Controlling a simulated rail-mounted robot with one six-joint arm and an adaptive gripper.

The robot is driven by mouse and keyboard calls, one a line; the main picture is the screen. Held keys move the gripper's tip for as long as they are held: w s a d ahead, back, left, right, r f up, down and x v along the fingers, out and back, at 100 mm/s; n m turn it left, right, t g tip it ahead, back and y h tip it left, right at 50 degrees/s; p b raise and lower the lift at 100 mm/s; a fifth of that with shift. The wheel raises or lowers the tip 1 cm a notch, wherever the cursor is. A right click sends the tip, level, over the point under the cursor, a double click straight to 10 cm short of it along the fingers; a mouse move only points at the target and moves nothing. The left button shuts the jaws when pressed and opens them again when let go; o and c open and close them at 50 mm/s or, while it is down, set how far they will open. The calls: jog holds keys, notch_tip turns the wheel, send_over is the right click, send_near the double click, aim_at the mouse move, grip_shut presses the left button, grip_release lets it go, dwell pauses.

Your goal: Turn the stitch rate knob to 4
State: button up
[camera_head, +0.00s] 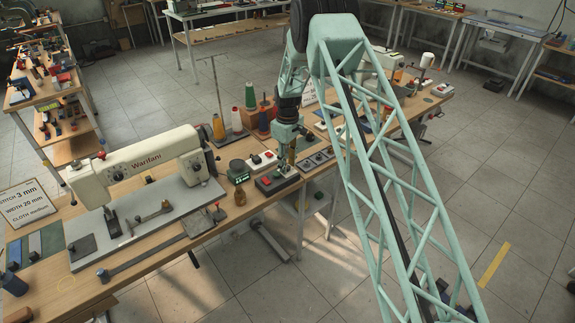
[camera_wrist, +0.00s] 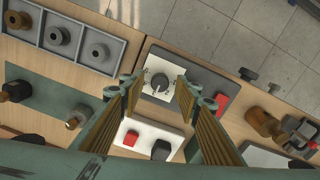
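The knob (camera_wrist: 160,82) is a round grey dial on a white plate, set on a dark grey box (camera_wrist: 205,80) that also carries a red button (camera_wrist: 222,103). The marks round the dial are too small to read. My gripper (camera_wrist: 157,88) is open, with one brown-padded finger on each side of the knob. The fingers look apart from it, though their height above it is hard to judge. In the head view my gripper (camera_head: 291,161) points down over the dark control box (camera_head: 268,184), hiding much of the knob.
A white box (camera_wrist: 122,135) with red and black buttons sits beside the control box. A grey tray of round parts (camera_wrist: 70,38) lies close by. In the head view stand a sewing machine (camera_head: 140,160), thread cones (camera_head: 250,95) and a sign (camera_head: 28,205) reading "STITCH 3 mm".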

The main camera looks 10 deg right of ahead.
jog(key=c, duration=0.8)
jog(key=shift+c, duration=0.2)
jog(key=shift+m+b, duration=0.4)
jog(key=shift+m, duration=0.1)
jog(key=m+b, duration=0.2)
jog(key=m, duration=0.2)
jog(key=shift+m+b, duration=0.85)
jog(key=shift+m, duration=1.55)
jog(key=o, duration=0.8)
